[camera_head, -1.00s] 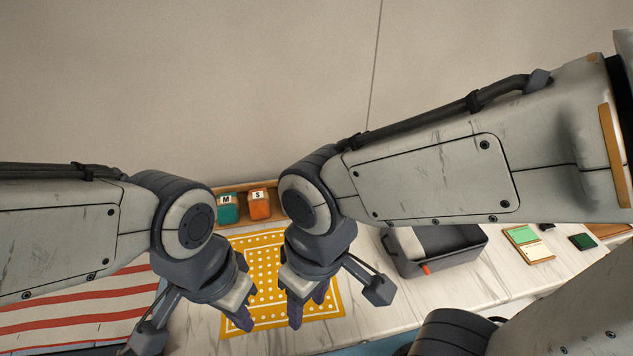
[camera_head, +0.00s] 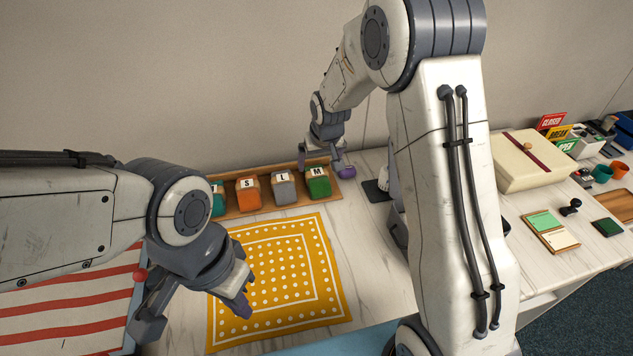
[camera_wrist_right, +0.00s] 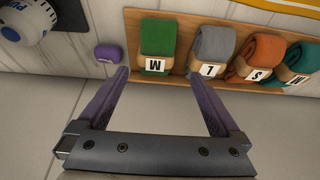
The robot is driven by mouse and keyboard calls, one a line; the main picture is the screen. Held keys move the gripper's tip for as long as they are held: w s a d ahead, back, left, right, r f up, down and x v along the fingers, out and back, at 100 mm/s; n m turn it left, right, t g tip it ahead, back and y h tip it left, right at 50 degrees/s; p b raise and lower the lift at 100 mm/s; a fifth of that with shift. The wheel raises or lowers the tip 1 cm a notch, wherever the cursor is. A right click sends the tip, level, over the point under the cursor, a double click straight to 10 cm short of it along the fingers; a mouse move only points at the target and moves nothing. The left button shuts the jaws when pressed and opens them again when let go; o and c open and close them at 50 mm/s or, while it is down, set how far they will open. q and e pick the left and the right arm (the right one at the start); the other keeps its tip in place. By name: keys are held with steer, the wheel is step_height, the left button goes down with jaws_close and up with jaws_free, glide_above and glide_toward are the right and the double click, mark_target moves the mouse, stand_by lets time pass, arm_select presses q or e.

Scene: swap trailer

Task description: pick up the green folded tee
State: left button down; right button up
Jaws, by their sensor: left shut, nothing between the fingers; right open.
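The green folded tee (camera_head: 318,186) is a rolled bundle with a white M label, at the right end of a wooden tray (camera_head: 236,212) against the back wall. In the right wrist view the green tee (camera_wrist_right: 158,32) lies ahead of my open right gripper (camera_wrist_right: 159,78), between the lines of its two purple fingers and apart from them. In the head view my right gripper (camera_head: 322,158) is just above and behind this tee, its fingers partly hidden. My left gripper (camera_head: 246,300) is shut and empty over the yellow dotted cloth (camera_head: 300,318).
A grey tee (camera_head: 284,192), an orange tee (camera_head: 249,196) and a teal tee (camera_head: 217,204) share the tray. A purple round object (camera_wrist_right: 107,53) sits beside the green tee. My right arm hides part of the counter. A cream box (camera_head: 535,165) stands at right.

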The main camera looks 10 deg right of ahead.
mark_target(317, 174)
steer(key=x, duration=0.4)
steer(key=shift+w+d+f+p, duration=0.15)
steer(key=shift+w+f+p, duration=0.05)
steer(key=shift+f+p, duration=0.15)
steer(key=x, duration=0.1)
steer(key=p+x, duration=0.1)
steer(key=x, duration=0.2)
steer(key=shift+w+d+p, duration=0.25)
steer(key=shift+w+p, duration=0.1)
steer(key=shift+w, duration=0.1)
steer(key=shift+w+f, duration=0.2)
steer(key=shift+f, duration=0.3)
steer(key=c, duration=1.3)
steer(key=shift+r, duration=0.1)
steer(key=shift+c, duration=0.2)
